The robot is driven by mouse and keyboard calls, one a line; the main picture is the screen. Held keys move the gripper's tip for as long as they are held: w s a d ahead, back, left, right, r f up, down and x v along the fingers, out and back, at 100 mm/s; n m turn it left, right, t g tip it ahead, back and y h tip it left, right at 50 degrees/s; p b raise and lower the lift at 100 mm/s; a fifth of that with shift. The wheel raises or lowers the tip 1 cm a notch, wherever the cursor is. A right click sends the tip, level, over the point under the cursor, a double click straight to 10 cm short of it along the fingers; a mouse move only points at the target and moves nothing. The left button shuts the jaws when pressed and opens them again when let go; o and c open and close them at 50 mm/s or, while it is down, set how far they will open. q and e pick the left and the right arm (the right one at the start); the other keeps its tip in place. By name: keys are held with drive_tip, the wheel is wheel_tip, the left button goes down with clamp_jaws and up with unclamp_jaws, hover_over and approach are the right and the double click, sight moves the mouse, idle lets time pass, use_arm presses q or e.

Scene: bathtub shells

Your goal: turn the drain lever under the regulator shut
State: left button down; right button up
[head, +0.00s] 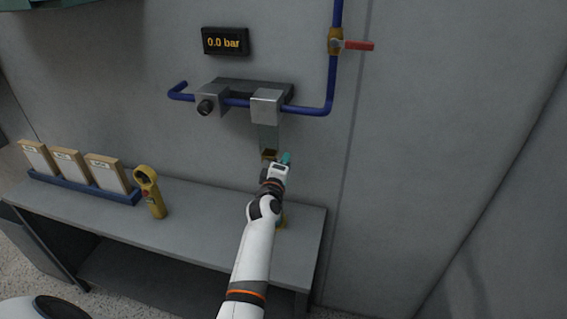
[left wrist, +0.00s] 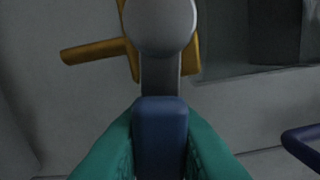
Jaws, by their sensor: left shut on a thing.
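The regulator (head: 266,106) is a silver block on the blue pipe, with a grey clear-looking bowl (head: 269,138) below it. A small brass drain valve (head: 269,154) sits under the bowl. My left gripper (head: 286,159) is at this valve, just right of it, and hides part of it. In the left wrist view, its teal fingers (left wrist: 160,125) are shut on the blue grip of the drain lever (left wrist: 160,140). The lever's grey arm runs to a round grey hub (left wrist: 160,25) in front of the brass body (left wrist: 187,60). My right gripper is not in view.
A display (head: 225,41) reads 0.0 bar. A red-handled valve (head: 358,45) is on the upright pipe, its handle crosswise. The bench (head: 215,212) below holds a blue rack (head: 85,188) with three labelled boards and a yellow handheld device (head: 150,190). The wall at right is clear.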

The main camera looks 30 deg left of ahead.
use_arm(q)
drive_tip(key=shift+r+n+p, duration=0.35)
drive_tip(key=shift+r+n, duration=0.05)
drive_tip(key=shift+n, duration=0.6)
drive_tip(key=c, duration=1.3)
unclamp_jaws()
drive_tip(key=p+v, duration=0.4)
drive_tip(key=v, duration=0.8)
